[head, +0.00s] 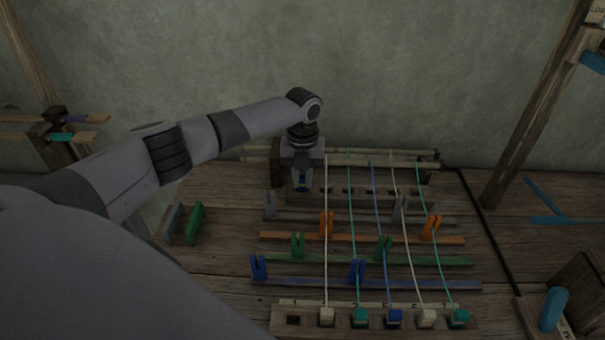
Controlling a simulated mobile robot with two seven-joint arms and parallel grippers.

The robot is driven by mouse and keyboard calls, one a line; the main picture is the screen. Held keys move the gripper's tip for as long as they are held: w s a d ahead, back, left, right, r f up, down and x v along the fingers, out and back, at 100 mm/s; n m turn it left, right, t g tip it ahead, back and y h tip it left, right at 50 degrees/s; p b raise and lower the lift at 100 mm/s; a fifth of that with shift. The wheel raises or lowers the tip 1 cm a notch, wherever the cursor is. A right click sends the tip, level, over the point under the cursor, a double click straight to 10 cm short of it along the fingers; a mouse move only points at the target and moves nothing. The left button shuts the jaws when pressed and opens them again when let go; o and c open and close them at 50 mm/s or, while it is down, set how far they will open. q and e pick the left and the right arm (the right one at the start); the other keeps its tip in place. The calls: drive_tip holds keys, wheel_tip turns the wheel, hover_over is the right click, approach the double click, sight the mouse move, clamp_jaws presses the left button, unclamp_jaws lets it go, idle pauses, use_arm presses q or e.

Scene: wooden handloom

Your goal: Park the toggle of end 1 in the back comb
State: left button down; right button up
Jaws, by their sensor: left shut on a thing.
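My left gripper (302,187) points down at the left end of the back comb (408,195), shut on a small blue piece (302,181) that looks like a toggle. The fingers hide most of it, and I cannot tell whether it sits in a slot or just above. The front comb (293,332) has an empty leftmost slot (293,320). To its right sit cream (327,317), teal (361,318), blue (394,318), cream (428,318) and teal (460,317) toggles, their threads running back. My right gripper is out of view.
Grey, orange (280,237), green (330,259) and blue (315,283) bars with upright clips cross under the threads. Loose grey (173,223) and green (194,223) clips stand at left. A post (530,110) rises at right.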

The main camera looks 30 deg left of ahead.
use_arm(q)
drive_tip(key=shift+f, duration=0.1)
drive_tip(key=c, duration=0.9)
unclamp_jaws()
drive_tip(key=shift+c, duration=0.2)
drive_tip(key=shift+r, duration=3.6)
